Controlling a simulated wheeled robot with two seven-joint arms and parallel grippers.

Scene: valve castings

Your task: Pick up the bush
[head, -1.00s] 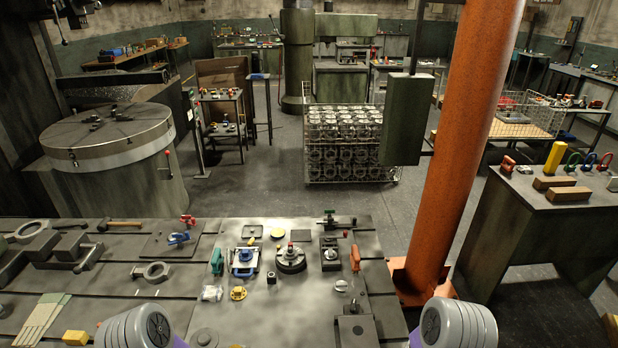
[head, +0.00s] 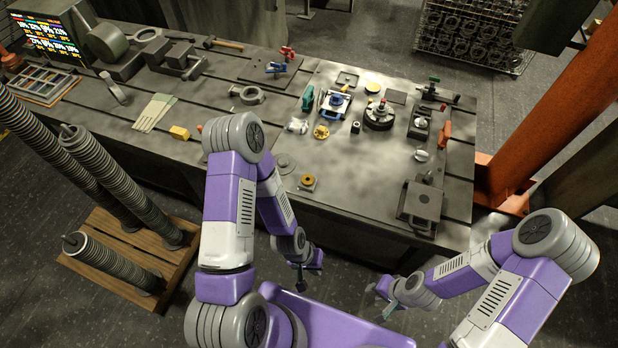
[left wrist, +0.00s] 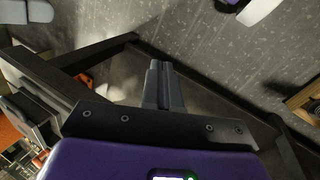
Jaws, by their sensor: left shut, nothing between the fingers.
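Several small parts on the bench could be the bush, and I cannot tell which one is. A small dark cylinder (head: 355,128) stands mid-bench. A yellow flanged round part (head: 321,132) lies to its left. A brass-coloured ring (head: 307,180) sits on a small block near the front edge. My left gripper (head: 302,285) hangs low in front of the bench, away from these parts; in the left wrist view its fingers (left wrist: 163,88) are together and empty. My right gripper (head: 386,308) is also low in front of the bench, too small to read.
The bench (head: 360,165) carries a blue-handled fixture (head: 334,104), a dark round chuck (head: 379,117) and a square block (head: 420,203) at right. An orange column (head: 545,120) stands beyond its right end. A pallet with ribbed posts (head: 140,265) stands at left.

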